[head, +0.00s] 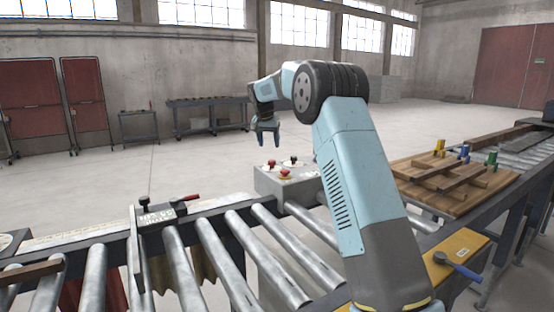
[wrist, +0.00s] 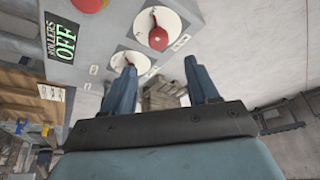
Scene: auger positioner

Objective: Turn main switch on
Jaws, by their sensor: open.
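The grey control box (head: 290,186) stands beside the roller conveyor. Its top carries a red knob (head: 271,164), a second red knob on a yellowish disc (head: 285,174) and a black knob (head: 294,160). I cannot tell which is the main switch. In the wrist view, a red handle (wrist: 158,39) sits on a white round plate, and a second white plate (wrist: 118,60) is partly hidden by a finger. A red button (wrist: 90,4) shows at the top edge. My gripper (head: 265,143) is open and empty, pointing down above the box; its fingers also show in the wrist view (wrist: 160,75).
Metal rollers (head: 235,245) run along the front. A wooden pallet (head: 455,186) with coloured clamps lies at right. A stop with a red handle (head: 160,213) stands at left. The floor behind is open.

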